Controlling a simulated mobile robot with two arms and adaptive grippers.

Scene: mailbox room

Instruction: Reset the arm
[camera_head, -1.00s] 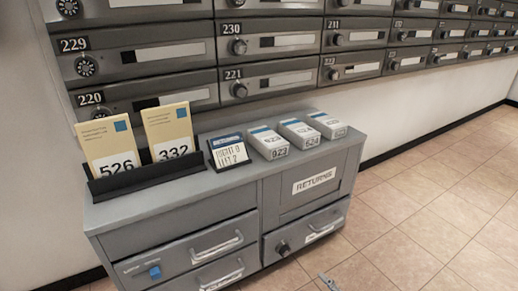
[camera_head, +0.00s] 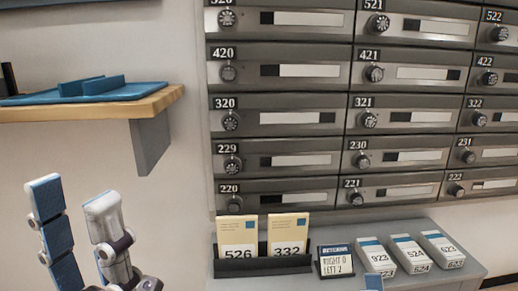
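My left gripper (camera_head: 80,222) stands at the lower left of the head view, fingers pointing up, with blue pads showing on one finger. The two fingers are apart with a clear gap, and nothing is between them. It is in front of the bare wall, below the wooden shelf (camera_head: 95,107) and left of the grey cabinet (camera_head: 440,240). Of my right gripper, only a small blue and grey tip (camera_head: 373,283) shows at the bottom edge; its fingers are not clear.
Numbered mailboxes (camera_head: 300,118) fill the wall. On the cabinet stand two cards, 526 (camera_head: 237,232) and 332 (camera_head: 288,229), in a black holder (camera_head: 262,267), a small sign (camera_head: 336,260), and boxes 923 (camera_head: 376,256), 524 (camera_head: 408,253) and another (camera_head: 441,249). A blue tray (camera_head: 80,92) lies on the shelf.

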